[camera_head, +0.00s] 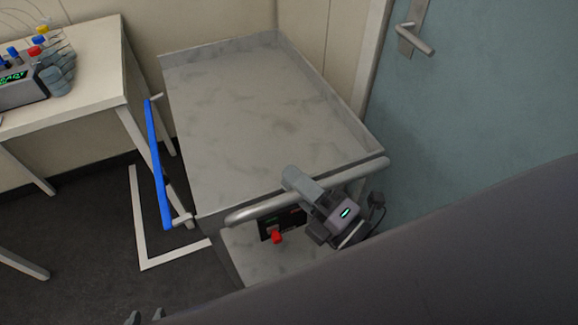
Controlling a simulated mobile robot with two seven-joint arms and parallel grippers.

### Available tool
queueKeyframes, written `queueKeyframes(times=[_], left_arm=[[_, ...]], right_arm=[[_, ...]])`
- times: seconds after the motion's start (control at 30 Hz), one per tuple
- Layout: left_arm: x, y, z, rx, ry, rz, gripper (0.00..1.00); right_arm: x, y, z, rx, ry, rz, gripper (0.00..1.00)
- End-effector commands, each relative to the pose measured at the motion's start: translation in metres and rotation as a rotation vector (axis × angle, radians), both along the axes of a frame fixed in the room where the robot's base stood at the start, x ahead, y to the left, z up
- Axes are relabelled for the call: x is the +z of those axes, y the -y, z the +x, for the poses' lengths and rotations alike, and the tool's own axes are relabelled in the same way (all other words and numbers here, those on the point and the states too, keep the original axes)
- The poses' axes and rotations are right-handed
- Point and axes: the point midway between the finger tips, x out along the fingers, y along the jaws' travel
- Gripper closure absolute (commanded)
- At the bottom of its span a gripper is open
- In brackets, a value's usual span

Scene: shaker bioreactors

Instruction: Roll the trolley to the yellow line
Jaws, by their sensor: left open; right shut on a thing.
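The trolley (240,110) has a grey, marbled top tray with raised edges and a lower shelf (270,262). A metal push bar (258,211) runs along its near end, and a blue bar (158,165) stands off its left side. My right gripper (318,198) is shut on the push bar, right of its middle; it hides part of the bar. My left gripper (145,317) shows only its fingertips at the bottom edge, apart and empty, well away from the trolley. No yellow line is in view.
A white L-shaped floor marking (143,225) lies left of the trolley. A table (92,75) with a bioreactor device (25,85) stands at the left. A blue-grey door (470,120) is close on the right. A red knob (277,237) sits under the push bar. Dark floor is open at lower left.

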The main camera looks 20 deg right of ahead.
Motion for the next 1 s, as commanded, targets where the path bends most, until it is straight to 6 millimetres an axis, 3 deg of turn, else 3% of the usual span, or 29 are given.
queueKeyframes(times=[0.47,0.5,0.57,1.0], left_arm=[[0.000,0.000,0.000,0.000,0.000,0.000,0.57],[0.000,0.000,0.000,0.000,0.001,0.000,0.57],[0.000,0.000,0.000,0.000,0.001,0.000,0.57],[-0.003,0.000,0.001,-0.001,0.001,0.001,0.57]], right_arm=[[0.000,0.000,-0.006,0.000,0.000,-0.001,1.00],[0.000,0.000,-0.006,0.000,0.000,-0.001,0.69],[0.000,0.000,-0.006,0.000,0.000,-0.001,0.52],[-0.004,0.004,-0.014,-0.001,-0.003,0.000,0.52]])
